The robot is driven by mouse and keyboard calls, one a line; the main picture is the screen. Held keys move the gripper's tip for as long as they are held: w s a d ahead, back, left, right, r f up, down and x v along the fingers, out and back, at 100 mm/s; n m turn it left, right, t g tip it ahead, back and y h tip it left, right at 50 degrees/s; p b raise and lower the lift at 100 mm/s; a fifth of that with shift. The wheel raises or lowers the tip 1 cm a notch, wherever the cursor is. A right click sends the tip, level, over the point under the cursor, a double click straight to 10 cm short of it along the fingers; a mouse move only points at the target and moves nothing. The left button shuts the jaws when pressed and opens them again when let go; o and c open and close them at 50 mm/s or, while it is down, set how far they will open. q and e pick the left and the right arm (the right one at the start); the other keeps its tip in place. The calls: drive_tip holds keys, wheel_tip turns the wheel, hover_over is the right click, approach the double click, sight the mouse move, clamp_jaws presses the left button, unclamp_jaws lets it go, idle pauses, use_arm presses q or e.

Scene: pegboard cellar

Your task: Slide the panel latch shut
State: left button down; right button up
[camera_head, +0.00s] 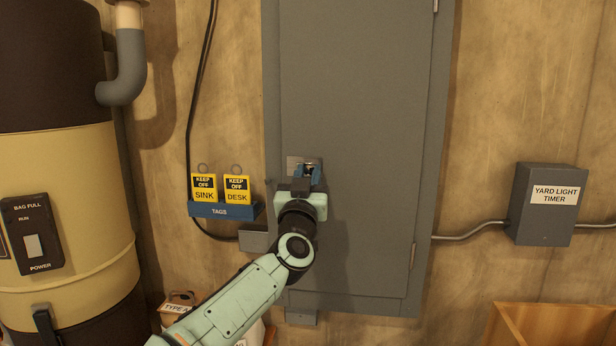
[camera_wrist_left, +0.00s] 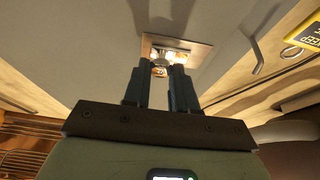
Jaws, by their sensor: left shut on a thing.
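The panel (camera_head: 365,110) is a tall grey metal door on the wall in the head view, and it lies flat in its frame. The latch (camera_head: 292,162) is a small metal plate with a knob near the panel's left edge. It also shows in the wrist view (camera_wrist_left: 203,50), with bright metal parts by my fingertips. My left gripper (camera_head: 307,172) is at the latch, its blue fingers (camera_wrist_left: 159,68) shut on the latch knob. The fingers hide part of the knob, and I cannot tell how far the bolt has slid. My right gripper is not in view.
Left of the panel, a blue rack (camera_head: 222,210) holds yellow "KEEP OFF" tags, with a black cable beside it. A large tan and brown tank (camera_head: 70,170) stands at far left. A grey timer box (camera_head: 545,225) is right. A wooden crate (camera_head: 550,322) sits low right.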

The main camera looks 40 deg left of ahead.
sight(296, 160)
use_arm(q)
drive_tip(key=s+a, duration=0.1)
drive_tip(key=a, duration=0.2)
drive_tip(key=shift+s+b, duration=0.3)
drive_tip(key=shift+s, duration=0.05)
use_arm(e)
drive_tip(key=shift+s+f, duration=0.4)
use_arm(q)
drive_tip(key=c, duration=1.2)
unclamp_jaws()
drive_tip(key=shift+o, duration=1.4)
drive_tip(key=shift+a, duration=0.15)
